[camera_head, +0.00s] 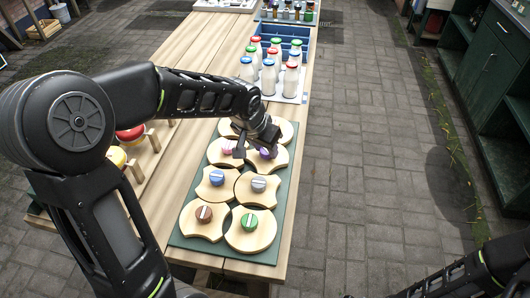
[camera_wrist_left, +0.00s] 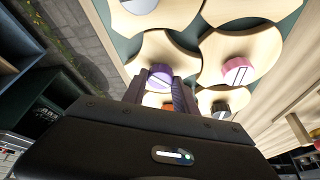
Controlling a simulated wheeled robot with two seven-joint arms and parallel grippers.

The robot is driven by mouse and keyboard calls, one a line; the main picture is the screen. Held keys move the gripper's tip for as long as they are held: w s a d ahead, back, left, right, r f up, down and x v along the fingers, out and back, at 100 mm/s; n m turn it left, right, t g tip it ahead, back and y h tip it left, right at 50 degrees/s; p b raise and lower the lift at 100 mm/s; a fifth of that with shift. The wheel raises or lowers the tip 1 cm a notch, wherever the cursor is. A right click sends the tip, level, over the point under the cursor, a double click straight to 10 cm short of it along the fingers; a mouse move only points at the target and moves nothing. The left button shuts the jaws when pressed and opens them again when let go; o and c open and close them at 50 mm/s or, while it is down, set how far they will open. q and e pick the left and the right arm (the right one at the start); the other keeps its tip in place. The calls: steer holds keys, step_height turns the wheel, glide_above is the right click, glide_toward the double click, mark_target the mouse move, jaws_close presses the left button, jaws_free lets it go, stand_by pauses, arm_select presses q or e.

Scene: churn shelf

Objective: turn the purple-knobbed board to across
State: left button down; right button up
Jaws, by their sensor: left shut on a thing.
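The purple-knobbed board (camera_wrist_left: 159,44) is a pale wooden piece with curved-in sides. Its purple knob (camera_wrist_left: 160,77) has a pale stripe that runs diagonally in the left wrist view. In the head view the purple knob (camera_head: 265,153) shows partly beneath my left gripper (camera_head: 257,147). My left gripper (camera_wrist_left: 160,92) is shut on this knob, with a finger on each side. Part of the board is hidden behind the fingers and wrist. At the lower right of the head view only part of my right arm shows; its gripper is out of frame.
Neighbouring boards on the green base (camera_head: 184,240) have pink (camera_wrist_left: 237,70), blue (camera_head: 216,178), grey (camera_head: 258,184), brown (camera_head: 203,214) and green (camera_head: 249,222) knobs, packed closely. Bottles (camera_head: 268,77) on a white tray stand farther back. Paved floor (camera_head: 370,180) is open on the right.

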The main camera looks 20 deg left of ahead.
mark_target(269, 166)
arm_select(q)
steer(key=n+b, duration=0.2)
steer(key=n+y+b, duration=0.1)
steer(key=b, duration=0.1)
steer(key=n+y+b, duration=0.1)
steer(key=n+b, duration=0.1)
steer(key=b, duration=0.1)
steer(key=shift+d+f+n, duration=0.15)
steer(key=shift+f+n, duration=0.15)
steer(key=shift+r+n+g+y+b, duration=0.15)
steer(key=shift+n+g+y+b, duration=0.15)
steer(key=shift+n+b, duration=0.45)
steer(key=shift+r+n+g+y+b, duration=0.15)
steer(key=shift+n+y+b, duration=0.3)
steer(key=shift+n, duration=0.5)
steer(key=c, duration=1)
jaws_free()
steer(key=v, duration=0.7)
steer(key=shift+r, duration=0.4)
